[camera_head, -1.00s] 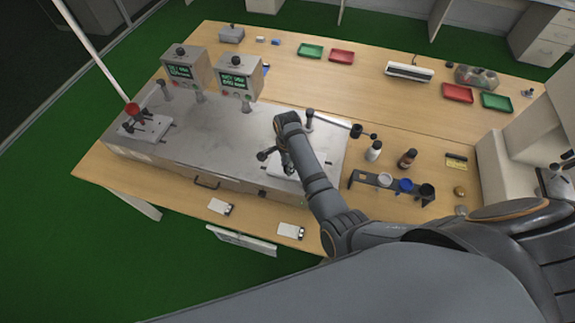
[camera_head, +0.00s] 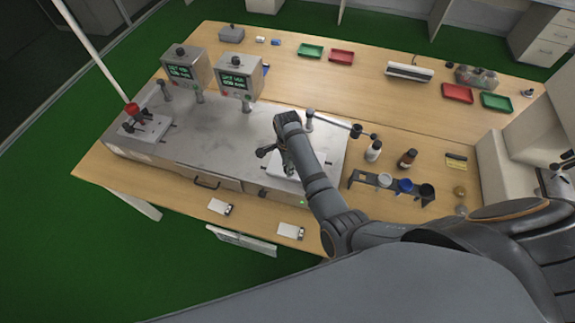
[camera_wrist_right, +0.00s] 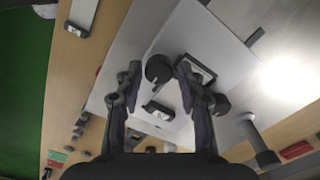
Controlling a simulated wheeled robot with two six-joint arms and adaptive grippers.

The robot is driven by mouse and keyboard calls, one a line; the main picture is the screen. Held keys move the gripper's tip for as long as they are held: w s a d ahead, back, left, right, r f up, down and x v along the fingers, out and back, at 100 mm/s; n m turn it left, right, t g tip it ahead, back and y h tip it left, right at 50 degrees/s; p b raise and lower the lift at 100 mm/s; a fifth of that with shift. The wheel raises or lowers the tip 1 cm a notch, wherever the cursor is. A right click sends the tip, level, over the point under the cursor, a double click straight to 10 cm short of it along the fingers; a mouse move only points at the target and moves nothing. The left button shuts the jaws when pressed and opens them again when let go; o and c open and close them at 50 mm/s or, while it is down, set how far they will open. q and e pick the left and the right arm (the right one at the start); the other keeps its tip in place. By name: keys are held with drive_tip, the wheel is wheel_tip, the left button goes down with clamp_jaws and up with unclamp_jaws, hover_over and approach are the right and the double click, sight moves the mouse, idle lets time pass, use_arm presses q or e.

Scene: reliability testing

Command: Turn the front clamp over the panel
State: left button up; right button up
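The right test fixture has a white plate (camera_head: 283,170) at the right end of the grey metal bench unit. A dark clamp handle (camera_head: 264,152) shows beside my right arm, which hides much of the fixture. In the right wrist view my right gripper (camera_wrist_right: 157,76) has its two fingers apart. A round dark knob (camera_wrist_right: 158,68) shows between the fingertips, and I cannot tell whether they touch it. A dark-framed panel part (camera_wrist_right: 196,70) lies close by the right finger, over the pale plate. My left gripper is not in view.
A second fixture (camera_head: 147,127) with a red-topped part stands at the bench unit's left end. Two display boxes (camera_head: 186,68) (camera_head: 239,77) stand behind. Bottles (camera_head: 408,159) and a dark rack (camera_head: 365,180) are right of my arm. The metal top's middle is clear.

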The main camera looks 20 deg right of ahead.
drive_tip(key=shift+o, duration=0.6)
wheel_tip(320, 180, up, 8)
drive_tip(key=shift+f, duration=0.25)
